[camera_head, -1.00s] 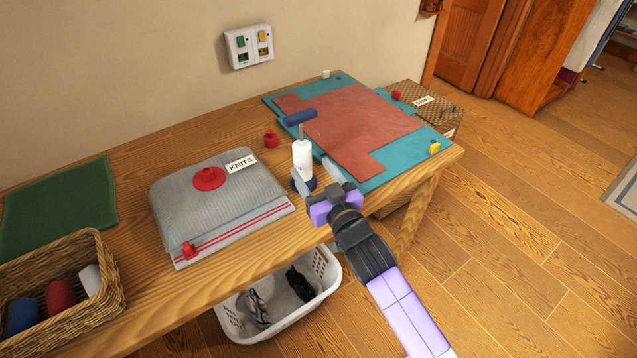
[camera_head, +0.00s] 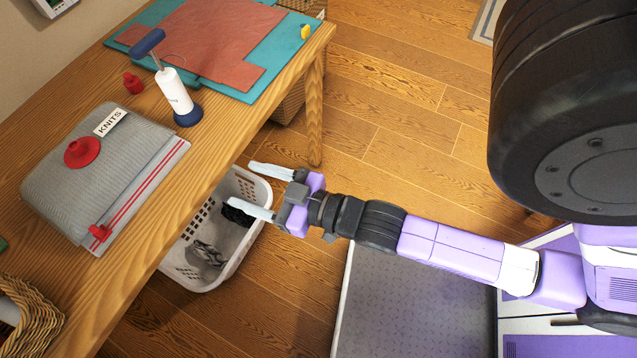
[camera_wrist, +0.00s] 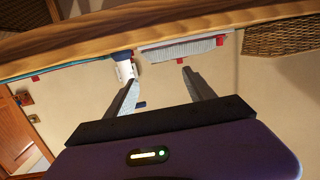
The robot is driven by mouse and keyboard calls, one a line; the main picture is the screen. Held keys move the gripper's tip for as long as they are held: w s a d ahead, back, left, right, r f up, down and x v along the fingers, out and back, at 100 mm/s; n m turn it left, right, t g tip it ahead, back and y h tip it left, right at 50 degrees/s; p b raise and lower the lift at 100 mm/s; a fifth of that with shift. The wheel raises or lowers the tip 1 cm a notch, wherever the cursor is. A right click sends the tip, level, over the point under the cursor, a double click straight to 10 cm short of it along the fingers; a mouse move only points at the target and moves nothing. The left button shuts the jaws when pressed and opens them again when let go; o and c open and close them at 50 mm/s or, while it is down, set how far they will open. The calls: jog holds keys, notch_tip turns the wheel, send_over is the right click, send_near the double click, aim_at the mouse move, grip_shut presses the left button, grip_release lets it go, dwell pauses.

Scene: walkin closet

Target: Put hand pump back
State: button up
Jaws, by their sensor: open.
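The hand pump (camera_head: 173,90) stands upright on the wooden table near its front edge. It has a white body, a dark blue round base and a blue T-handle. My gripper (camera_head: 256,188) is open and empty, out in front of the table edge and apart from the pump. In the wrist view the two fingers (camera_wrist: 158,92) point toward the table, with the pump (camera_wrist: 124,67) beyond them, partly hidden by the table edge.
A grey knit bag (camera_head: 95,165) with a red cap on it lies left of the pump. A small red valve (camera_head: 133,83) stands behind the pump. A teal mat (camera_head: 288,50) with a red sheet lies at the back. A white laundry basket (camera_head: 255,185) stands on the floor under the edge.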

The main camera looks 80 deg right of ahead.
jog(key=s+a+r+y, duration=0.1)
jog(key=s+a, duration=0.1)
jog(key=s, duration=0.2)
jog(key=s+a+r+n+g+y, duration=0.1)
jog(key=s+a+r, duration=0.1)
jog(key=s, duration=0.3)
jog(key=s+a+r, duration=0.1)
jog(key=s+a, duration=0.1)
jog(key=s, duration=0.3)
jog(key=shift+a+r+n+y, duration=0.35)
jog(key=shift+n+y, duration=0.05)
